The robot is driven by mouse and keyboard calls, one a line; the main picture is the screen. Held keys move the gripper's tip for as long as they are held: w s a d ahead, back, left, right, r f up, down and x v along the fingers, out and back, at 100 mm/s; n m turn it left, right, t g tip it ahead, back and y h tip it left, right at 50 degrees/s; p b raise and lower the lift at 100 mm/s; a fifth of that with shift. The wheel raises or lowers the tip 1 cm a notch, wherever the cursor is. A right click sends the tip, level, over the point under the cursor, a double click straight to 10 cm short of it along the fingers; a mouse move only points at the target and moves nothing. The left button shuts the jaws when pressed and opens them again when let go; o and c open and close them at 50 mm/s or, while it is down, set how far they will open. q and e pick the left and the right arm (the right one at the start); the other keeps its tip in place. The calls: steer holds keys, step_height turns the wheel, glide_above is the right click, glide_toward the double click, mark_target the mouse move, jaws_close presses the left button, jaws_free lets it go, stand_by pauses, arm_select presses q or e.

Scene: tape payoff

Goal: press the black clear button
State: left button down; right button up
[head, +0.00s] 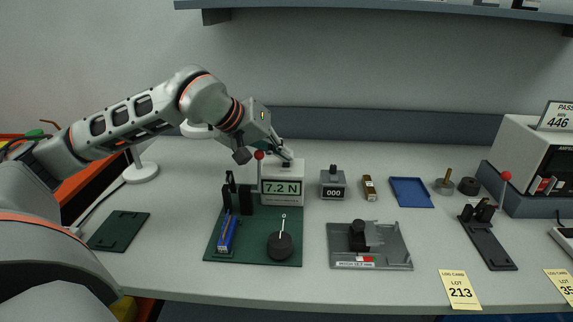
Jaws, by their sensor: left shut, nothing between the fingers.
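A pale gauge box (283,201) with a green display reading 7.2 N stands at the back of a dark green base plate (215,251). My left gripper (285,153) is shut and empty, pointing down over the top of this box. A small dark part shows at the fingertips there; I cannot tell whether it is a black button or the fingertips, nor whether they touch. A grey counter (333,192) reading 000, with a black knob on top, stands to the right. My right gripper is not in view.
A red-balled lever (259,156) stands close left of the gripper. The base plate carries a blue part (226,234) and a round black dial (280,246). A grey fixture (400,257), a blue tray (410,192) and a tester (520,150) are to the right.

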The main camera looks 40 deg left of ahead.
mark_target(283, 165)
arm_select(q)
steer(key=shift+s+d+f+b, duration=0.1)
steer(key=shift+f+b, duration=0.05)
steer(key=shift+f, duration=0.35)
steer(key=shift+s+d+f+b, duration=0.1)
steer(key=shift+f+b, duration=0.05)
steer(key=shift+f, duration=0.35)
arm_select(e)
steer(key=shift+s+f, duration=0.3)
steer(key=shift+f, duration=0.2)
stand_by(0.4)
arm_select(q)
steer(key=shift+r, duration=0.1)
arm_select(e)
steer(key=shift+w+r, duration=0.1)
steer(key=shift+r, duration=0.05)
arm_select(q)
steer(key=shift+r+p, duration=0.5)
steer(key=shift+r, duration=0.05)
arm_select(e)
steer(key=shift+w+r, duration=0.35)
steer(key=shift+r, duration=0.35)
arm_select(q)
steer(key=shift+a+r, duration=0.1)
steer(key=shift+a, duration=0.05)
